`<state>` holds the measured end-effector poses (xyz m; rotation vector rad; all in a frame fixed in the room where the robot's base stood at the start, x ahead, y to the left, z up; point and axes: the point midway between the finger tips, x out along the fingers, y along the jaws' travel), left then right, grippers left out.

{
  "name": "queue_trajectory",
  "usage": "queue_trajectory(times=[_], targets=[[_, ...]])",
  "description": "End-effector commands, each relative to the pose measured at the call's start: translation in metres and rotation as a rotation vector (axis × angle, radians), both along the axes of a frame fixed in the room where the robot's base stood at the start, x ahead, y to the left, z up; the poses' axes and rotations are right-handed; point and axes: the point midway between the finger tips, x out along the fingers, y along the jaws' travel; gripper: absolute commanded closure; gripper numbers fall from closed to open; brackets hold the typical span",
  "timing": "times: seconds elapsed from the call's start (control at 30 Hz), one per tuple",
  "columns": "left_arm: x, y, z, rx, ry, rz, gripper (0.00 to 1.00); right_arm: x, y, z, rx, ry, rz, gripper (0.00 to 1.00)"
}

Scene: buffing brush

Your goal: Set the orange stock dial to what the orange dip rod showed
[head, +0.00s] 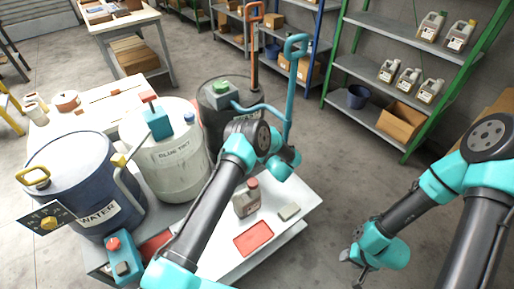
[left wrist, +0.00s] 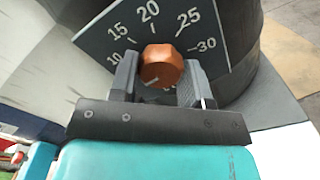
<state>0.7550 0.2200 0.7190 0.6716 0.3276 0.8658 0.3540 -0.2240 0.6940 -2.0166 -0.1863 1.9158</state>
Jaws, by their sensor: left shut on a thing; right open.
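The orange stock dial knob (left wrist: 161,66) sits on a dark plate (left wrist: 182,30) marked 10, 15, 20, 25 and 30 in the left wrist view. My left gripper (left wrist: 158,82) is shut around the knob, one finger on each side. A short pale mark shows low on the knob's face, below the numbers. In the head view my left arm hides this dial. An orange upright rod with a looped top (head: 254,45) stands behind the dark drum; I cannot tell whether it is the dip rod, and no reading shows on it. My right gripper (head: 362,262) is open and empty over the floor.
A blue WATER drum (head: 70,185), a white glue drum (head: 180,165) and a dark drum (head: 218,122) stand in a row. A yellow dial (head: 48,222) is on the water drum. Floor at right is clear.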

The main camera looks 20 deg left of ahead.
Motion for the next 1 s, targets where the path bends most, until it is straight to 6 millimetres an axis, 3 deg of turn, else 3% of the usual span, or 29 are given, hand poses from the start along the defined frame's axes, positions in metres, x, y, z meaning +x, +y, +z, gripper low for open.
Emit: queue_trajectory(times=[0.47, 1.0], targets=[[-0.0002, -0.0001, 0.0000, 0.043, 0.054, 0.001, 0.80, 0.0000, 0.0000, 0.0000, 0.000, 0.000, 0.000, 0.58], [-0.0003, 0.0001, 0.0004, 0.296, 0.377, 0.001, 0.80, 0.0000, 0.0000, 0.0000, 0.000, 0.000, 0.000, 0.58]])
